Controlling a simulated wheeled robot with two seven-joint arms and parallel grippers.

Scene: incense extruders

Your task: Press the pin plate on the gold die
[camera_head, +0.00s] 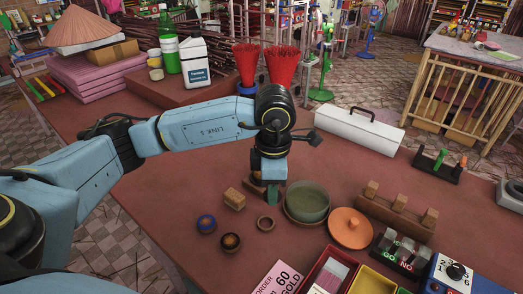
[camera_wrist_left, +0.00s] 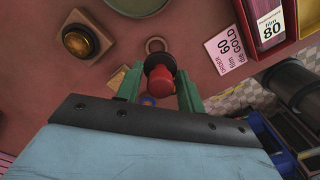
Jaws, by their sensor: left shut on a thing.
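My left gripper (camera_head: 271,193) hangs over the table, pointing down beside the green bowl. In the left wrist view its green fingers (camera_wrist_left: 160,92) are shut on a red piece with a dark end (camera_wrist_left: 160,84). This may be the pin plate; its pins are not visible. In the head view, a small round piece with an amber centre (camera_head: 231,242) and a blue-rimmed one (camera_head: 206,223) sit left of a ring (camera_head: 266,223). My right gripper is not in view.
A wooden block (camera_head: 234,198), the green bowl (camera_head: 309,201) and an orange lid (camera_head: 349,228) stand close by. A wooden rack (camera_head: 396,214) is to the right. An order card reading 60 GOLD (camera_head: 275,280) lies at the front. Red stick bundles (camera_head: 281,66) stand behind.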

